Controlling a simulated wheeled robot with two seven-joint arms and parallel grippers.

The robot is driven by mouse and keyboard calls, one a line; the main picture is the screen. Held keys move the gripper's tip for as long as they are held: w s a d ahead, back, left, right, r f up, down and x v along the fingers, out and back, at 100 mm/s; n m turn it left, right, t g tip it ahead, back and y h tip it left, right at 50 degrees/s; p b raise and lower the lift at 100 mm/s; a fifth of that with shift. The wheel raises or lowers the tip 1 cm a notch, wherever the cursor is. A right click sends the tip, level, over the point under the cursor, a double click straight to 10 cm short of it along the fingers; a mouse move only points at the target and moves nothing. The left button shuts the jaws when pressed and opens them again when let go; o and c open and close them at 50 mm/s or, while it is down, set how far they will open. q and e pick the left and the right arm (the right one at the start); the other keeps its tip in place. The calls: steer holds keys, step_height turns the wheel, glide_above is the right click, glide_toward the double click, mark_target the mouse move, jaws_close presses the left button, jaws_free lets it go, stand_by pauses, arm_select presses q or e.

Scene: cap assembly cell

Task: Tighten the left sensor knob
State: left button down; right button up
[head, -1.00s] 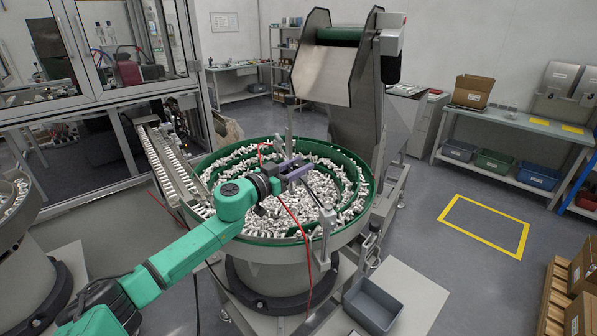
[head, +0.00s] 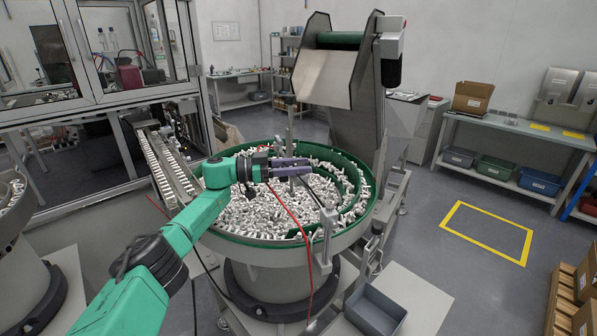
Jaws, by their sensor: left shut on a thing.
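My left gripper (head: 304,166), with purple-grey fingers, is over the middle of the round green feeder bowl (head: 262,242), beside a thin upright sensor post (head: 290,131). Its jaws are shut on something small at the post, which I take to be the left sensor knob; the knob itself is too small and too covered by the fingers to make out. A second metal post with a bracket (head: 328,232) stands at the bowl's front right rim. My right gripper is not in view.
Loose white and metallic parts (head: 262,212) fill the bowl. An inclined track (head: 165,168) leaves it at the left. A tall hopper (head: 350,85) stands behind it. Red cables (head: 297,222) hang near my arm. A grey bin (head: 374,309) sits at the front right.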

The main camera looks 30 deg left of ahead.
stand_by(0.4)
arm_select(q)
steer(key=shift+c, duration=1.9)
jaws_free()
steer(key=shift+d, duration=0.15)
steer(key=b+v, duration=0.4)
steer(key=v, duration=1)
steer(key=shift+a+b, duration=0.35)
steer(key=shift+b, duration=0.05)
steer(key=shift+r, duration=0.1)
